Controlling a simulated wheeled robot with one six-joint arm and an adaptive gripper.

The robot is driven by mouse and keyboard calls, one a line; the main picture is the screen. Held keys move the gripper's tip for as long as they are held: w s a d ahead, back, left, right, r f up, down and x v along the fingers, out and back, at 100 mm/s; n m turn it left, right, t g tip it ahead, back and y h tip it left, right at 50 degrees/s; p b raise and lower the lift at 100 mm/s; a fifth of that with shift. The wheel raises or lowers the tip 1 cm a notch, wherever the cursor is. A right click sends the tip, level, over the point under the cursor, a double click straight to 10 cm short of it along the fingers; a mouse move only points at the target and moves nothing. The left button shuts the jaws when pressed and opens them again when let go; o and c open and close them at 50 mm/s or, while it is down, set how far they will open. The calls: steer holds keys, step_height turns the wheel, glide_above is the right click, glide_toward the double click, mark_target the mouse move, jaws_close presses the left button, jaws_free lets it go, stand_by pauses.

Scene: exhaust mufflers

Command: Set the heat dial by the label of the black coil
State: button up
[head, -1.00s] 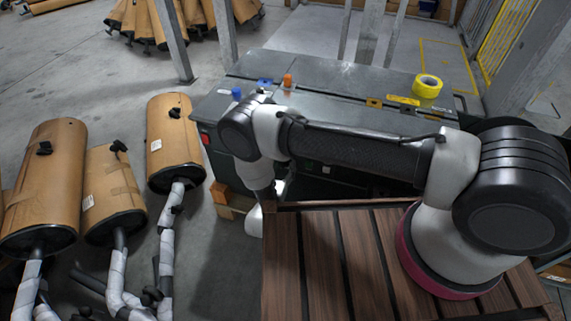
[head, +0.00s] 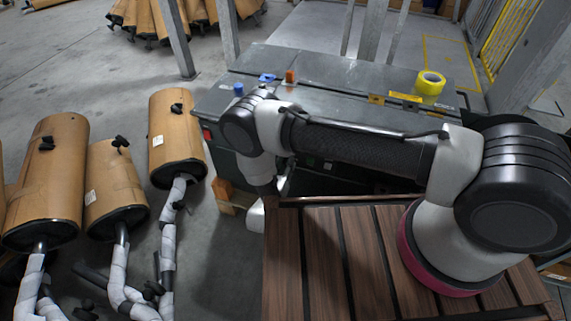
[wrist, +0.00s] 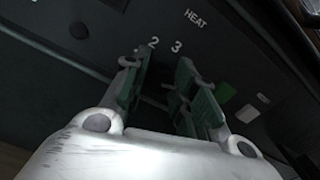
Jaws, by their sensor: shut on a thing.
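The dark heat dial (wrist: 156,88) is in deep shadow between my fingers in the wrist view; its pointer cannot be made out. My gripper (wrist: 160,76) is shut on it, with one green-padded finger on each side. The HEAT label (wrist: 194,18) and the numbers 2 and 3 (wrist: 165,45) are printed on the dark panel just beyond the fingertips. A number left of them is partly hidden by the left finger. In the head view my arm reaches down at the front of the grey machine (head: 330,82). I see no black coil or its label.
A yellow tape roll (head: 429,83), an orange piece (head: 290,76) and a blue piece (head: 238,89) are on the machine. A red button (head: 207,134) is at its left end. A green square (wrist: 224,92) is right of my fingers.

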steer(key=n, duration=0.6)
stand_by(0.6)
steer(key=o, duration=1)
